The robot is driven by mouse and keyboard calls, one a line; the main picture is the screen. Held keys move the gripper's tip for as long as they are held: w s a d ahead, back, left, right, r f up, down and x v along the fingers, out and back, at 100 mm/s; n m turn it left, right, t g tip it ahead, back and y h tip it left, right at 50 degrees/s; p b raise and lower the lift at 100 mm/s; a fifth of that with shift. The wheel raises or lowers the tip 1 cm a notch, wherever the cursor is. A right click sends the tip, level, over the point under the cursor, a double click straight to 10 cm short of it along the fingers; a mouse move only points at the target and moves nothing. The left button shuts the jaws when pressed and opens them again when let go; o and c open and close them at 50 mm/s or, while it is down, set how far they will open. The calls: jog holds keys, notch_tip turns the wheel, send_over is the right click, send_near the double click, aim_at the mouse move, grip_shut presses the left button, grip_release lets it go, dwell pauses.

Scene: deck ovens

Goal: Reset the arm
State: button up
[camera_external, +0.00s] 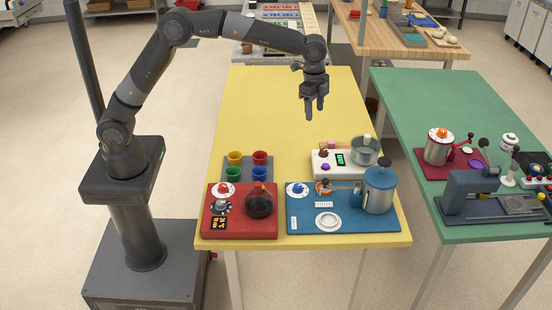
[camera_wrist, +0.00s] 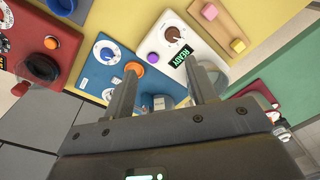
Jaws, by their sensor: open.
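My gripper (camera_external: 314,110) hangs fingers-down above the yellow table (camera_external: 270,95), over its far half and short of the appliances. In the wrist view my gripper (camera_wrist: 165,90) shows two separated fingers with nothing held between them. My arm reaches up from its base at the left of the table, bends at a high elbow and extends to the right. The fingers hide part of the blue and white units in the wrist view.
The yellow table's near half holds a red unit with a dark pot (camera_external: 260,202), a blue unit with a blue-lidded canister (camera_external: 379,190), a white unit with a metal pot (camera_external: 364,151), and a grey tray with colored cups (camera_external: 235,158). A green table (camera_external: 420,90) stands right.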

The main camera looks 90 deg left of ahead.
jog(key=s+r+n+t, duration=0.1)
jog(key=s+r, duration=0.3)
jog(key=s, duration=0.3)
jog(key=s+d+r+n+t, duration=0.1)
jog(key=s+r, duration=0.3)
jog(key=s, duration=0.3)
jog(key=s+r+n, duration=0.1)
jog(key=s+r, duration=0.2)
jog(key=s, duration=0.4)
jog(key=s+f+n+t, duration=0.1)
jog(key=s+f+n, duration=0.1)
jog(key=s, duration=0.9)
jog(key=s+f+n+t, duration=0.1)
jog(key=s+f+n, duration=0.1)
jog(key=s, duration=0.8)
jog(key=shift+s+f+t, duration=0.35)
jog(key=shift+f+t, duration=0.05)
jog(key=shift+f, duration=0.1)
jog(key=shift+a, duration=0.1)
